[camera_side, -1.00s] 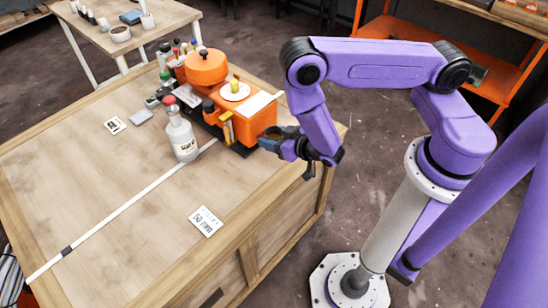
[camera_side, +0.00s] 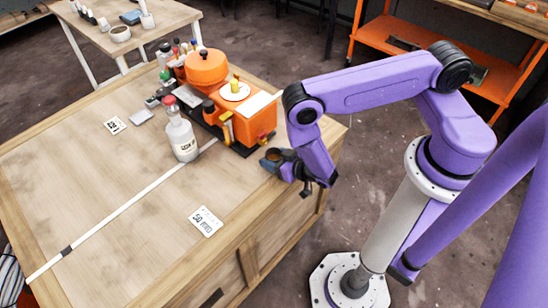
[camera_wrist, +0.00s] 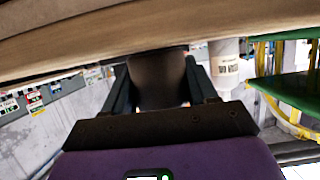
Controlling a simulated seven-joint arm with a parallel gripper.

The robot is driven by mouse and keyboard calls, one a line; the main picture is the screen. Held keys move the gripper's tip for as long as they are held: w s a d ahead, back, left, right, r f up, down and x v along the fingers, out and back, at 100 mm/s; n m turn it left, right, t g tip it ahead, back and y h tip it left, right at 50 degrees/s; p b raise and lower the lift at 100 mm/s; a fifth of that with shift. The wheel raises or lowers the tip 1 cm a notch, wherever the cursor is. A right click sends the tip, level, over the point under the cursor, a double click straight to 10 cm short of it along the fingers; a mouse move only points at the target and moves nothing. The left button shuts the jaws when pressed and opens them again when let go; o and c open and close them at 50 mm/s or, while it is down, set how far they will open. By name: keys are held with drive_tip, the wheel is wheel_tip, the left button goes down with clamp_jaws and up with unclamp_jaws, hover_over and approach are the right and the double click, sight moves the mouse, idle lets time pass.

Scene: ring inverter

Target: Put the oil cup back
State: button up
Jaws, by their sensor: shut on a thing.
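My gripper (camera_side: 272,164) is at the right edge of the wooden table, low and to the right of the orange machine (camera_side: 240,124). It is shut on a small dark cup, the oil cup (camera_side: 274,155), whose brownish inside shows from above in the side view. In the wrist view the dark oil cup (camera_wrist: 158,80) sits between the two fingers of my gripper (camera_wrist: 158,88). The cup is apart from the orange machine. I cannot tell whether it touches the table.
A clear bottle with a red cap (camera_side: 181,135) stands left of the machine. Printed cards (camera_side: 205,221) and a white strip (camera_side: 120,211) lie on the table (camera_side: 90,180). Several small bottles stand behind the machine. The front of the table is mostly clear.

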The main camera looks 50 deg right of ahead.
drive_tip(key=shift+f, duration=0.2)
drive_tip(key=o, duration=1.2)
